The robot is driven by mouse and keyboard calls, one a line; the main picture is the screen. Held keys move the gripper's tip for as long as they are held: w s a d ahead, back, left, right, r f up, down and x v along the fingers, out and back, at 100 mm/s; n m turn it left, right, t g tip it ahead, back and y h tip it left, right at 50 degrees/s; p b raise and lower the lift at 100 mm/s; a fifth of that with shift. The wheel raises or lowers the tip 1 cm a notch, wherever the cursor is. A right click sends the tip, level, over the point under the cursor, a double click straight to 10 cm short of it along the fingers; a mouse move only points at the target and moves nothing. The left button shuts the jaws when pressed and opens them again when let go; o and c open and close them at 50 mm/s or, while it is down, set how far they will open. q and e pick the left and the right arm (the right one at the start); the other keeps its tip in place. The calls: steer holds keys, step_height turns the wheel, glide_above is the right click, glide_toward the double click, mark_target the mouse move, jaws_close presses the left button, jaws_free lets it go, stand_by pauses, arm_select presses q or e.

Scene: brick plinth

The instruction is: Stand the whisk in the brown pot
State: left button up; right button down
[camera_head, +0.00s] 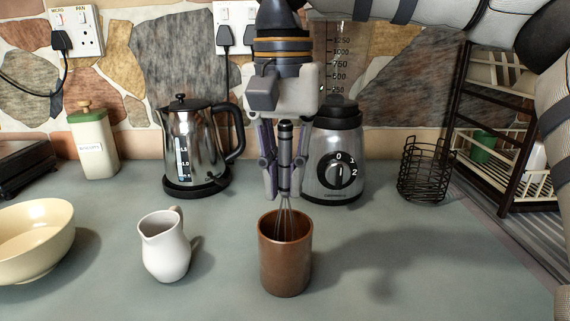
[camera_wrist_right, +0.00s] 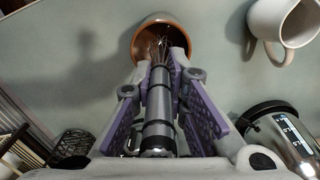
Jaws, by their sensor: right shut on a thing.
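The brown pot (camera_head: 285,268) stands upright on the grey worktop, near the middle of the head view. The whisk has a grey handle (camera_head: 285,160) and thin wires (camera_head: 286,220), and hangs upright with its wires down. My right gripper (camera_head: 284,195) is shut on the whisk's handle, above the pot. The lower wires are inside the pot's mouth; their tips are hidden by its front wall. In the right wrist view the whisk (camera_wrist_right: 160,105) lies between the fingers, with its wires pointing into the pot (camera_wrist_right: 143,48). My left gripper is not in view.
A white jug (camera_head: 164,246) stands left of the pot, and a cream bowl (camera_head: 30,240) farther left. A kettle (camera_head: 197,150) and a blender (camera_head: 338,160) stand behind. A black wire basket (camera_head: 424,170) and a rack (camera_head: 500,140) are at right. The worktop right of the pot is clear.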

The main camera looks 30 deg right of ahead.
steer(key=c, duration=1.5)
jaws_free()
steer(key=shift+r, duration=0.1)
step_height(320, 180, up, 12)
steer(key=shift+f, duration=0.1)
